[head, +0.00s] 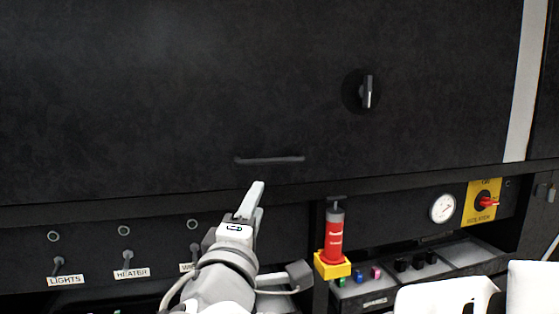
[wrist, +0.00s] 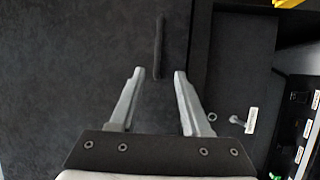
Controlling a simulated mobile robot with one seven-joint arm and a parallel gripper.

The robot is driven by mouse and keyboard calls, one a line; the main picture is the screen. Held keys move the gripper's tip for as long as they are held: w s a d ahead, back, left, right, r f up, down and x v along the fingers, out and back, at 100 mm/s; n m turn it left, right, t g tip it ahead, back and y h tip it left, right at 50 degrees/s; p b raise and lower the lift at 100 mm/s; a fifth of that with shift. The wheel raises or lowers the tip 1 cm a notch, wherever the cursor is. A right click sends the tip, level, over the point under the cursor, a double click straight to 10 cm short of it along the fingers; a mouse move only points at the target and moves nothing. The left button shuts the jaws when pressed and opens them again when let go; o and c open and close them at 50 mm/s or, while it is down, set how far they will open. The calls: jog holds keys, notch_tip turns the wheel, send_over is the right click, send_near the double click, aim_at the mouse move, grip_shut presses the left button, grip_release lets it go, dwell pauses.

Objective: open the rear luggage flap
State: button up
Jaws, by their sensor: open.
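The luggage flap (head: 190,90) is a large dark panel that fills the upper part of the head view and looks closed. A thin dark bar handle (head: 270,160) lies level near its lower edge. My gripper (head: 256,190) is just below the handle in the head view. In the wrist view my gripper (wrist: 159,72) is open and empty, and the handle (wrist: 159,48) shows between and just beyond the fingertips. I cannot tell how far it is in depth.
Below the flap is a panel with labelled switches (head: 124,258). A red and yellow pump (head: 334,240), a gauge (head: 443,208) and a red isolator switch (head: 486,202) are to the right. A grey tray (head: 465,256) and white shapes lie lower right.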

aim_at(270, 163)
jog(key=p+x, duration=0.1)
jog(key=x, duration=0.4)
jog(key=p+x, duration=0.1)
jog(key=x, duration=0.5)
jog(key=p+x, duration=0.1)
jog(key=x, duration=0.5)
jog(key=shift+w+a+r+p, duration=0.25)
jog(key=shift+a+p, duration=0.1)
jog(key=shift+a, duration=0.05)
grip_shut()
dwell(0.6)
